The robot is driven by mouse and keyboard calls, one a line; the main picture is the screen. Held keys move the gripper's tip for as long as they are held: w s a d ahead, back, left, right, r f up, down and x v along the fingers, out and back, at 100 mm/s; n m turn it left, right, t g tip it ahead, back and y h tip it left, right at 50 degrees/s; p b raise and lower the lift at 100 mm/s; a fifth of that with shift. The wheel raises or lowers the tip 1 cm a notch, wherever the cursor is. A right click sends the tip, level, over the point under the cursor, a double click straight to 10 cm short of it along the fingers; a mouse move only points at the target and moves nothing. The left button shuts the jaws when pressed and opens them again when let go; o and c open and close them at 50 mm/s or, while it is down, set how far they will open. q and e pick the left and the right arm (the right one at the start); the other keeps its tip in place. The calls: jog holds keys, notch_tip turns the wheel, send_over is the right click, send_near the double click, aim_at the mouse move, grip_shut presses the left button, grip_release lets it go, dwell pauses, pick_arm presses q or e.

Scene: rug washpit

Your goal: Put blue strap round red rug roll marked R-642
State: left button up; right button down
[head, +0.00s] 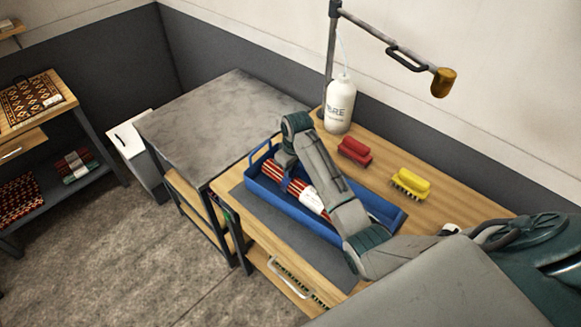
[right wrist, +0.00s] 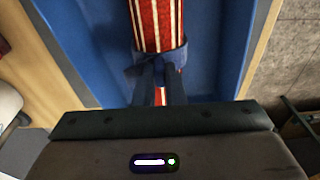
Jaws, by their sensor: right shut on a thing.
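A red rug roll with pale stripes (head: 297,190) lies in a blue tray (head: 376,205) on the wooden bench. A white label (head: 313,203) is on it; I cannot read its marking. The roll also shows in the right wrist view (right wrist: 156,22). The blue strap (right wrist: 177,55) lies across the roll there; its underside is hidden, so I cannot tell if it goes fully round. My right gripper (right wrist: 158,76) is shut on the strap, right over the roll. In the head view my right gripper (head: 284,172) is low over the tray's left part. My left gripper is not in view.
A white bottle (head: 340,104), a red brush (head: 354,151) and a yellow brush (head: 411,184) stand behind the tray. A lamp-like arm (head: 400,55) hangs above. A bare grey-topped table (head: 215,115) adjoins on the left. A shelf (head: 45,125) with rugs stands far left.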

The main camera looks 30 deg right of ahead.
jog(key=c, duration=1.4)
grip_release()
jog(key=shift+c, duration=0.2)
